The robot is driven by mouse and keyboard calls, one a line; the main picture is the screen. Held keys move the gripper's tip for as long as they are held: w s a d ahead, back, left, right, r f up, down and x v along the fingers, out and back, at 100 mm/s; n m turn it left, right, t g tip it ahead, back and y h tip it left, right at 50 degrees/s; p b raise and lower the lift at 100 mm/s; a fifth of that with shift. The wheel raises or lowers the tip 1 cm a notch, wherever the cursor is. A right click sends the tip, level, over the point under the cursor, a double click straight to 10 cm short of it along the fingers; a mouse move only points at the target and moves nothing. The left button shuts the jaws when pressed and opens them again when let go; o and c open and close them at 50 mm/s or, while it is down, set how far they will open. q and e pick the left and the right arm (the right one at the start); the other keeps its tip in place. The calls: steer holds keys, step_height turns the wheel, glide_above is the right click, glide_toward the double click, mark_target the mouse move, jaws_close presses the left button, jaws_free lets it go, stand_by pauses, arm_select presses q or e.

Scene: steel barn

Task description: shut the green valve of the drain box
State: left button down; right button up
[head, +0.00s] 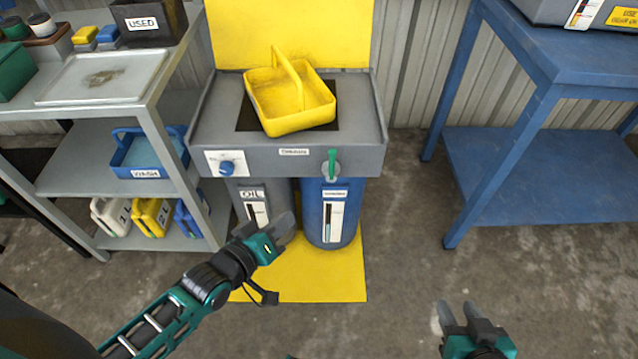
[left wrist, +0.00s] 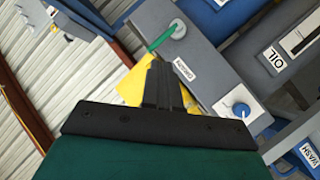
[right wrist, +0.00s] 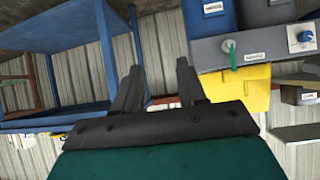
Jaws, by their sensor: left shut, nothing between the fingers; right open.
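The grey drain box (head: 264,165) stands in the middle of the head view. Its green valve handle (head: 332,163) is on the front face at the right, pointing upward from a round grey fitting. The handle also shows in the left wrist view (left wrist: 166,37) and in the right wrist view (right wrist: 233,54). My left gripper (head: 285,226) is shut and empty, in front of and below the box, left of the valve and apart from it. My right gripper (head: 457,312) is open and empty, low at the right, well away from the valve.
A yellow basket (head: 290,122) sits on top of the box. A blue-and-white knob (head: 227,168) is on its front left. A grey drum (head: 250,190) and a blue drum (head: 350,215) stand below. A grey shelf (head: 150,105) is at left, a blue table (head: 570,75) at right.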

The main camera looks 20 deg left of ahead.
arm_select(q)
steer(key=w+a+f+n+t+h+b, duration=0.1)
steer(key=w+a+f+n+t+b, duration=0.2)
steer(key=w+n+b, duration=0.4)
steer(key=a+f+n+b, duration=0.1)
steer(key=a+n, duration=0.1)
steer(key=shift+w+f+n+t+b, duration=0.25)
steer(key=shift+n+t+b, duration=0.05)
arm_select(e)
step_height(320, 180, down, 8)
steer(key=w+a, duration=0.1)
steer(key=shift+w+a+r+y, duration=0.15)
steer(key=shift+r+y, duration=0.1)
steer(key=shift+y, duration=0.05)
arm_select(q)
steer(key=b, duration=0.3)
glide_toward(332, 164)
steer(key=w+a, duration=0.3)
steer(key=w, duration=0.1)
steer(key=shift+w+d+r+b, duration=0.15)
steer(key=shift+w+d+b, duration=0.2)
steer(key=shift+w+d, duration=1.2)
arm_select(e)
steer(key=shift+w+a+f, duration=0.1)
steer(key=shift+a+f, duration=0.2)
steer(key=shift+f, duration=0.2)
steer(key=shift+w+a+f, duration=0.1)
steer(key=shift+a+f, duration=0.15)
steer(key=shift+f, duration=0.2)
